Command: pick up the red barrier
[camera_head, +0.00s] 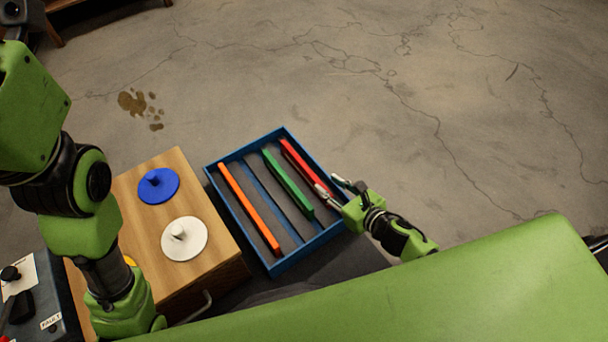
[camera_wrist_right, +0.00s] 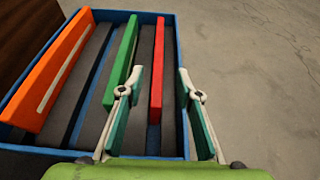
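The red barrier (camera_head: 303,163) is a long thin bar lying in the right slot of a blue tray (camera_head: 227,206). It also shows in the right wrist view (camera_wrist_right: 158,75). My right gripper (camera_head: 330,187) is over the tray's right side, near the front end of the red barrier. I cannot tell the height gap. My left arm comes in at the left; its gripper is not visible.
A green barrier (camera_head: 288,182) and an orange barrier (camera_head: 247,208) lie in the same tray. A wooden cabinet (camera_head: 215,272) left of it carries a blue disc (camera_head: 160,190) and a white disc (camera_head: 186,245). Bare concrete floor lies behind and to the right.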

